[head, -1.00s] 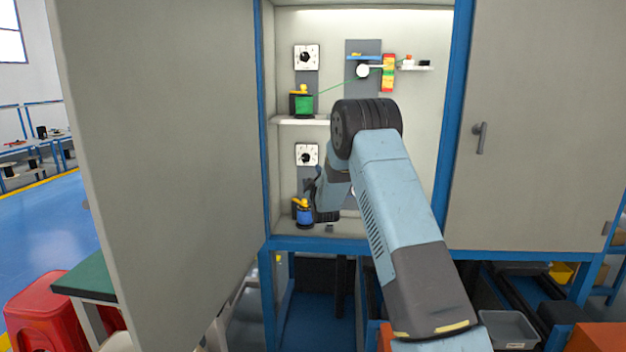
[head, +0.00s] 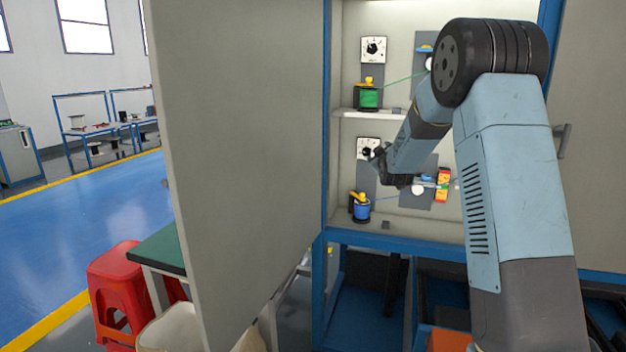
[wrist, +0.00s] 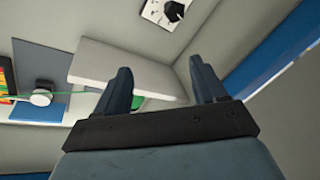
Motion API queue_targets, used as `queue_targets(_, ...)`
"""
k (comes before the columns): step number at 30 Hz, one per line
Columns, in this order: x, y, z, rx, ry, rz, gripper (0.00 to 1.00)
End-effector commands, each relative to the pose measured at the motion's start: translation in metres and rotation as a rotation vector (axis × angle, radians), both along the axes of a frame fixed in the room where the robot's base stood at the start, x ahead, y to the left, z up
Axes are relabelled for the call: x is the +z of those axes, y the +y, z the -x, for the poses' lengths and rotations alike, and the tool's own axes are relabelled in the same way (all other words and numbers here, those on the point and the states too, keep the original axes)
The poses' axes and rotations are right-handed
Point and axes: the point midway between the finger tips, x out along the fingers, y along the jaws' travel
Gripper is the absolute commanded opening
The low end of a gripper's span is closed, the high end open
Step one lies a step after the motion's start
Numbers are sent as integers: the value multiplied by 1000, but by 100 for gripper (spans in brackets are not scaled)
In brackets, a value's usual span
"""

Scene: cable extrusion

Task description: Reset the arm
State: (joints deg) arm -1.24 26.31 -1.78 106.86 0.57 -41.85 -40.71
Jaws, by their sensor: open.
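My arm reaches from the lower right of the head view into the open cabinet. My gripper, at its far end, shows small and partly hidden in the head view (head: 374,152), in front of the lower dial (head: 366,148). In the wrist view my gripper (wrist: 160,85) has its two fingers spread apart, with nothing between them. Behind the fingers are a white shelf (wrist: 110,68) and a bit of green. A dial on a white plate (wrist: 165,12) shows at the top of the wrist view.
The open cabinet door (head: 240,150) stands left of my arm. In the cabinet are a green spool (head: 369,98) on the shelf and a blue spool (head: 361,210) on the floor. A red stool (head: 120,290) and green-topped table (head: 165,248) stand outside, left.

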Motion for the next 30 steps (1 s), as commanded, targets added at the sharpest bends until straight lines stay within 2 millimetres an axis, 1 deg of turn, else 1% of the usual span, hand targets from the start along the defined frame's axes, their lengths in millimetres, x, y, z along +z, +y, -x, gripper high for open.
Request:
queue_targets(1,13,0,13,-1,25,-20,70)
queue_targets(3,25,0,30,-3,68,-52,70)
queue_targets(8,47,0,72,-12,168,-124,70)
queue_targets(12,62,0,114,-25,254,-186,70)
queue_targets(14,67,0,133,-32,292,-211,70)
queue_targets(20,79,1,200,-62,414,-296,70)
queue_targets(25,83,1,262,-95,518,-364,70)
queue_targets(29,82,2,311,-127,597,-414,70)
queue_targets(30,81,2,326,-137,620,-429,70)
